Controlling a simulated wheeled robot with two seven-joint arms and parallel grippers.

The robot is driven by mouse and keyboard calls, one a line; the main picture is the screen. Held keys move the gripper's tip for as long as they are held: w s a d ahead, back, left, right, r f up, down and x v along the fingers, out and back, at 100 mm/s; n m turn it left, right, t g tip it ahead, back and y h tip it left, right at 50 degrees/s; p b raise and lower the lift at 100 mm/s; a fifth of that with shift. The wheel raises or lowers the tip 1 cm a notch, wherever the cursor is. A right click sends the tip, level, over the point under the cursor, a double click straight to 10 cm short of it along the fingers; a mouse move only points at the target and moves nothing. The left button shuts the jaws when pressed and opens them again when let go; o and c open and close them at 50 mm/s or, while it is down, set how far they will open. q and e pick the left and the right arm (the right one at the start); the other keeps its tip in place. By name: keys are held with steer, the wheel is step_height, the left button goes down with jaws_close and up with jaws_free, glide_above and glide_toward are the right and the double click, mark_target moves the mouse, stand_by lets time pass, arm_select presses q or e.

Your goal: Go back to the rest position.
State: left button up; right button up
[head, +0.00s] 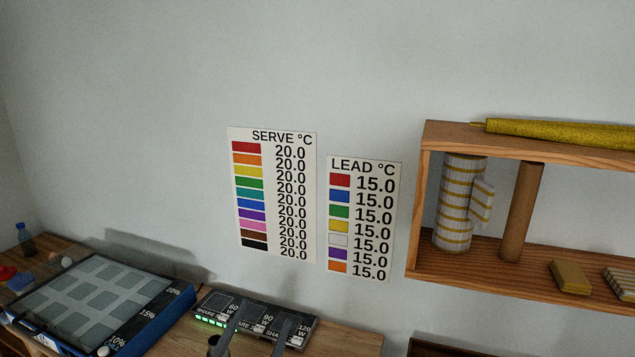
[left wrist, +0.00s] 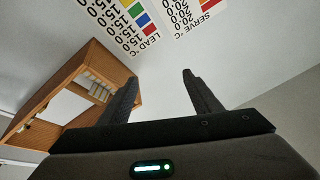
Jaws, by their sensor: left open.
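My left gripper (head: 262,318) rises at the bottom edge of the head view, in front of the dark panel with W labels. Its two dark fingers are apart, with nothing visible between them. In the left wrist view, the left gripper (left wrist: 159,78) also shows its fingers spread and empty, with the wall and charts beyond them. My right gripper is in neither view.
The dark labelled panel (head: 256,318) and a blue-sided tray with pale squares (head: 90,300) are on the wooden table (head: 352,343). Wall charts (head: 272,195) hang between.

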arm_select(q)
steer(key=s+a+f+n+g+y, duration=0.4)
steer(key=a+f, duration=0.2)
steer(key=f, duration=0.4)
steer(key=s+a+f+n+g+y, duration=0.4)
steer(key=s+a+f+y, duration=0.15)
steer(key=f, duration=0.55)
steer(key=s+f+g+h, duration=0.1)
steer(key=s+f+g, duration=0.45)
steer(key=s, duration=0.55)
steer(key=s+f+g+h, duration=0.1)
steer(key=s+f+g, duration=0.4)
steer(key=s, duration=0.6)
step_height(320, 180, down, 33)
steer(key=m+b, duration=0.1)
steer(key=b, duration=0.4)
steer(key=s+a+f+b, duration=0.2)
steer(key=s+f, duration=0.7)
steer(key=f, duration=0.3)
steer(key=s+a+f+g+b, duration=0.1)
steer(key=s+a+f+b, duration=0.1)
steer(key=s+f, duration=0.7)
step_height(320, 180, down, 3)
steer(key=shift+s+f+b, duration=0.15)
steer(key=shift+s+b, duration=0.15)
steer(key=shift+b, duration=0.2)
